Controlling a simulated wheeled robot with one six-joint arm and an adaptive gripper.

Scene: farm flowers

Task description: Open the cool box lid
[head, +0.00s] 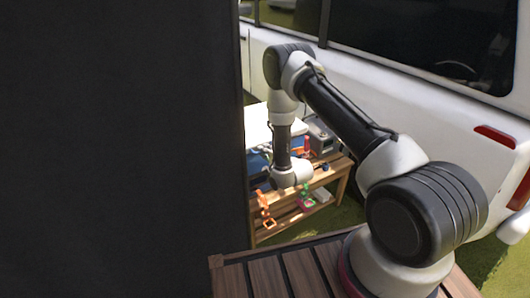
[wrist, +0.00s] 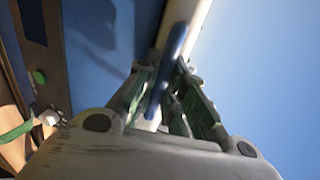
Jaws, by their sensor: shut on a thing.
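The cool box (head: 257,162) is blue with a white top (head: 258,128). It sits on a wooden bench, partly hidden by the dark panel and my arm in the head view. In the wrist view its blue wall (wrist: 265,95) fills much of the picture, with a white strip (wrist: 197,22) running across it. A narrow blue piece (wrist: 172,55), which looks like a handle or latch, lies between my fingers. My gripper (wrist: 163,72) is shut on this piece. My arm hides the fingertips in the head view.
A large dark panel (head: 120,150) blocks the left. A white vehicle (head: 425,120) stands close behind and right. The wooden bench (head: 328,180) also holds a grey device (head: 322,138) and small orange tools (head: 265,210). Grass shows below the bench.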

